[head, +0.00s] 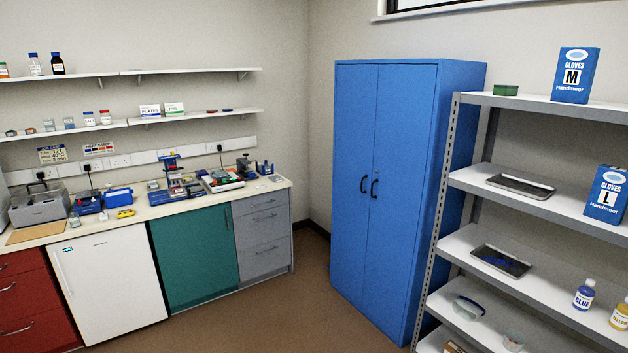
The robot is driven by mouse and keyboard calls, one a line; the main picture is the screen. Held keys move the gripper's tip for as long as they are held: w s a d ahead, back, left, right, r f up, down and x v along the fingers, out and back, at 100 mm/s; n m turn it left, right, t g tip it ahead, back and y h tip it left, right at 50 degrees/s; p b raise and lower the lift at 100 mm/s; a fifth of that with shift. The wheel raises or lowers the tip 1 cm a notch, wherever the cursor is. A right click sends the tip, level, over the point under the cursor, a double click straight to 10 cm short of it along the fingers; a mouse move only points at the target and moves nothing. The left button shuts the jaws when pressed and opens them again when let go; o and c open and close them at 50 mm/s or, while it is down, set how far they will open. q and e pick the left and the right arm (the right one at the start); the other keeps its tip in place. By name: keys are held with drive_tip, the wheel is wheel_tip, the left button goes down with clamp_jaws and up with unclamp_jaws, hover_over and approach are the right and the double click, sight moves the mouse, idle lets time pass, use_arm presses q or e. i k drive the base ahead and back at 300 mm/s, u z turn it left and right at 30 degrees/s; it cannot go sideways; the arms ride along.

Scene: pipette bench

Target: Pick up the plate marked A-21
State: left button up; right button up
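No plate with a readable A-21 mark shows in the head view. A white-and-blue box (149,111) that seems to read "PLATES" stands on the lower wall shelf, beside a white-and-green box (174,108). The bench (150,208) carries several small devices and racks, too small to tell whether a plate is among them. Neither of my grippers is in view.
A blue two-door cabinet (347,180) stands shut in the corner. A metal shelf unit (530,200) at the right holds glove boxes (575,76), trays (519,186) and bottles (584,295). The brown floor (255,320) before the bench is clear.

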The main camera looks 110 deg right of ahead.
sight(276, 178)
drive_tip(key=z, duration=3.1)
drive_tip(key=i, duration=1.8)
drive_tip(key=u, duration=0.35)
drive_tip(key=i, duration=1.95)
drive_tip(key=z, duration=0.35)
drive_tip(key=i, duration=2.3)
drive_tip(key=z, duration=0.4)
